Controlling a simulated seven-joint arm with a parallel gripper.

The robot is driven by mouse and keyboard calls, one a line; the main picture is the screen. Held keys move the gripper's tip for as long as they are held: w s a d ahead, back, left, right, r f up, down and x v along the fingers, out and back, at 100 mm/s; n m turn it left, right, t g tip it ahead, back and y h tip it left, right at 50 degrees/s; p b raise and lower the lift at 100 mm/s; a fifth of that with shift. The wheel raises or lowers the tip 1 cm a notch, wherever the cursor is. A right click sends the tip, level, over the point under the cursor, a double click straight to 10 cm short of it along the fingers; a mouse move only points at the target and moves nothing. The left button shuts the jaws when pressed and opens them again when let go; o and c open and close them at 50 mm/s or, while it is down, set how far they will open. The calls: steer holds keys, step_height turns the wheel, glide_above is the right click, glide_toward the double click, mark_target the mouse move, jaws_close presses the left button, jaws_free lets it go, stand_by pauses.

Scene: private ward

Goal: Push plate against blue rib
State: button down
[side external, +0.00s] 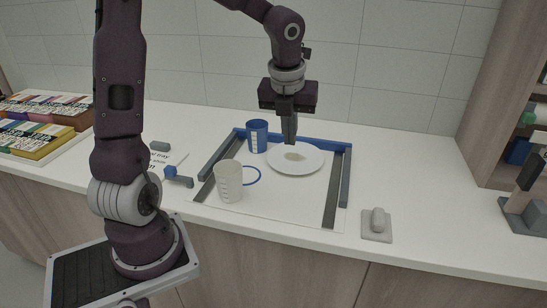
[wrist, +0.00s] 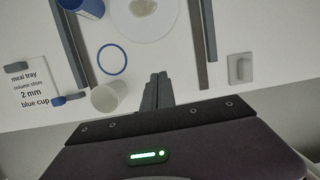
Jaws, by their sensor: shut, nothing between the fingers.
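The white plate (side external: 282,165), with a beige patch at its middle, lies flat inside the tray frame towards its back right. It shows cut off at the top of the wrist view (wrist: 126,28). The blue rib (side external: 330,147) runs along the tray's back edge, behind the plate. I cannot tell whether plate and rib touch. My gripper (side external: 290,142) is shut and empty, pointing down. In the side view its tips overlap the plate's far part. In the wrist view the tips (wrist: 158,76) appear on the plate's near side, apart from it. Their height is unclear.
A blue cup (side external: 257,136) stands left of the plate. A pale cup (side external: 228,182) and a blue ring (side external: 259,180) are nearer front-left. Grey rails (side external: 344,180) bound the tray's sides. A grey knobbed block (side external: 377,222) sits outside at right. The tray's front right is clear.

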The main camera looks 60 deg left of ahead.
steer(key=s+a+f+m+t+h, duration=0.1)
steer(key=s+a+m+t+h, duration=0.25)
steer(key=a+m, duration=0.65)
steer(key=s+a+f+m+t+h, duration=0.1)
steer(key=s+a+m+t+h, duration=0.3)
steer(key=a, duration=1.1)
steer(key=m+g+y, duration=0.1)
steer(key=g, duration=0.1)
glide_toward(258, 159)
steer(key=x, duration=0.5)
steer(key=shift+s+f, duration=0.25)
steer(key=shift+s, duration=0.1)
steer(key=shift+w+d+r, duration=0.1)
steer(key=shift+w+d, duration=0.2)
steer(key=shift+w, duration=0.25)
steer(key=shift+w+d, duration=0.35)
steer(key=shift+w, duration=0.25)
steer(key=shift+w+d, duration=0.3)
steer(key=shift+w, duration=0.25)
